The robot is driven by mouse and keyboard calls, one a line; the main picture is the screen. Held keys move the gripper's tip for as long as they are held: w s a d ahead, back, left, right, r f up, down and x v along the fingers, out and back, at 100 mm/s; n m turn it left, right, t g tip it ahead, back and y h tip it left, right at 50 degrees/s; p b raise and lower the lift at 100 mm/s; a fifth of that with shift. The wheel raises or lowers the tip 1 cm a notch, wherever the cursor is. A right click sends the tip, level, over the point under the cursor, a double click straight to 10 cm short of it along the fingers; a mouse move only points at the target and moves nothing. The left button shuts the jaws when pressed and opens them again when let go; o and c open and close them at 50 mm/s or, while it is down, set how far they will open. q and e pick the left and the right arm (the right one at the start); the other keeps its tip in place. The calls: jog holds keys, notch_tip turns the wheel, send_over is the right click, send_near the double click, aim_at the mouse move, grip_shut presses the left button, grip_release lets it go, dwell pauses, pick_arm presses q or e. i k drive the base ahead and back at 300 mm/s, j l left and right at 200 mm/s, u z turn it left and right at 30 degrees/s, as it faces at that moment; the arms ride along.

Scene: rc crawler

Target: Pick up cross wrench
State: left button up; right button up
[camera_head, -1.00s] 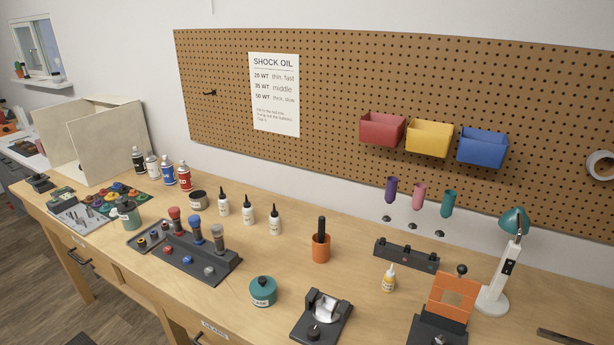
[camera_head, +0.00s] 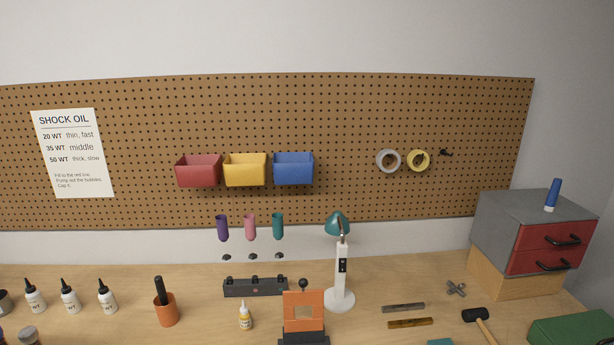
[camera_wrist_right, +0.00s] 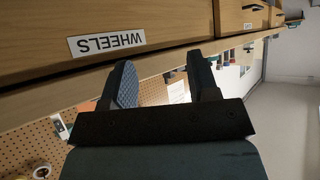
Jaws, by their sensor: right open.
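A small grey cross-shaped tool, which looks like the cross wrench (camera_head: 456,289), lies flat on the bench in the head view. It is right of the lamp, in front of the wooden block under the drawer cabinet. My right gripper (camera_wrist_right: 162,78) shows in the right wrist view, open and with nothing between its fingers. It is near a wooden drawer front labelled WHEELS (camera_wrist_right: 108,41), and the cross wrench does not show in that view. Neither gripper shows in the head view.
A grey cabinet with red drawers (camera_head: 548,250) stands right of the wrench. A black-headed mallet (camera_head: 476,315), a grey bar (camera_head: 403,308), a brass-coloured bar (camera_head: 410,323) and a green case (camera_head: 572,331) lie nearby. A white lamp (camera_head: 340,275) stands to the left.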

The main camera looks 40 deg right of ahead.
aim_at(462, 286)
jog(key=z, duration=2.05)
jog(key=l+u, duration=0.2)
jog(key=u, duration=0.3)
jog(key=k+l+u, duration=0.15)
jog(key=u, duration=0.35)
jog(key=k+l+u, duration=0.1)
jog(key=u, duration=0.4)
